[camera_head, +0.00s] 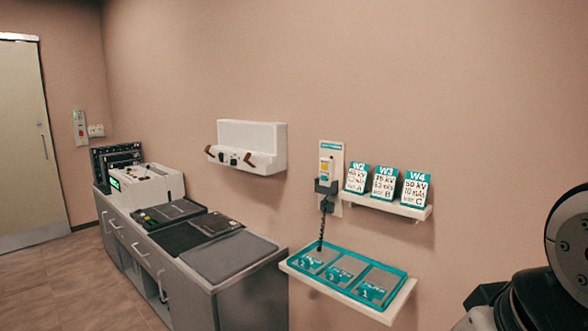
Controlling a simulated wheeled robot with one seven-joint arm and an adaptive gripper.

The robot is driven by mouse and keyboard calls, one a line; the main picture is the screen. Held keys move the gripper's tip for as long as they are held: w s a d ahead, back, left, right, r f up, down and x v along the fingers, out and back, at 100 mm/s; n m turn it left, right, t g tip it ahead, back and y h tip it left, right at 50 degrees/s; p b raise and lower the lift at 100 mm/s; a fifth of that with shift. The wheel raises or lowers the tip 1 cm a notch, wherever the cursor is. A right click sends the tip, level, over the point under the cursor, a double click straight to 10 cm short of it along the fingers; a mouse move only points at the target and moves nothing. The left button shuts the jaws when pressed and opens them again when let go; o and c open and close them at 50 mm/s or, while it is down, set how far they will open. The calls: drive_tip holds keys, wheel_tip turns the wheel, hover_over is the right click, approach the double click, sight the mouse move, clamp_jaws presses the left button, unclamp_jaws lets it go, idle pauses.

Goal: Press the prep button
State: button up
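A pale wall panel (338,158) with a teal strip at its top carries a small yellow-orange patch (325,168) that looks like a button. Its lettering is too small to read, so I cannot tell whether this is the prep button. A dark handset (326,187) hangs on the lower part of the panel, and its coiled cord (321,232) runs down to the tray below. A control console (145,184) with small buttons on top stands on the counter at the left. My arm links show at the right edge. My gripper is out of view.
A shelf (405,209) with cards W2, W3 and W4 is right of the panel. A teal-edged tray (392,301) juts out below. A grey counter (255,275) runs along the wall, under a white wall holder (262,135). Floor (60,280) is clear at left.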

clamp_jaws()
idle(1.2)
